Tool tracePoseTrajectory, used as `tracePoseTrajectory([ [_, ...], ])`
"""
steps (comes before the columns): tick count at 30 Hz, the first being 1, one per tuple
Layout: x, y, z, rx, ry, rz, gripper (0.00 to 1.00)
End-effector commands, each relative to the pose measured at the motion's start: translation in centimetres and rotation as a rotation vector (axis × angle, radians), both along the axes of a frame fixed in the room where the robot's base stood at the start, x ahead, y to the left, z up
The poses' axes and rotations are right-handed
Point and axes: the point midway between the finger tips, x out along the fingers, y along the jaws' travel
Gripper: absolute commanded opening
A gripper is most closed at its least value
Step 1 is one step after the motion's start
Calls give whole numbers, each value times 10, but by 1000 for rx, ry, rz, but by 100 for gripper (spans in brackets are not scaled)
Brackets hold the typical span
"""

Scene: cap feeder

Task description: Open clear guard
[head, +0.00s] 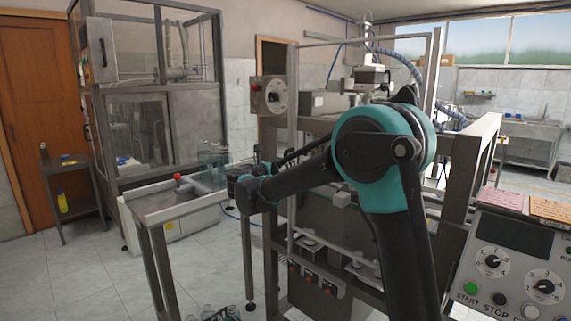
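A thin pale upright frame (292,90) stands at the front of the machine in the middle of the head view. It appears to be the frame of the clear guard. The pane itself is hardly visible, and I cannot tell whether the guard is shut or ajar. My teal and black arm crosses in front of the machine and hides much of its middle. My gripper end (240,184) is at the left of the frame, near the inner end of the steel table. Its fingers are too small and dark to make out, and no contact with the guard shows.
A steel table (160,212) with a red knob (178,177) and clear bottles (213,154) stands left of the machine. A control box (272,97) is on the machine's left. A button panel (515,262) fills the lower right. Open tiled floor lies at left.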

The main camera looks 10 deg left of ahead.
Motion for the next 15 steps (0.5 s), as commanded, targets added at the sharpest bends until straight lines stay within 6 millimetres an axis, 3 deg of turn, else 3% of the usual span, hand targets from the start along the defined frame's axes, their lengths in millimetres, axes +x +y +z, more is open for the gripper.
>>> tracePoseTrajectory([
  [5,0,0,0,0,0,0,32],
  [13,0,0,0,0,0,0,1],
  [15,0,0,0,0,0,0,0],
])
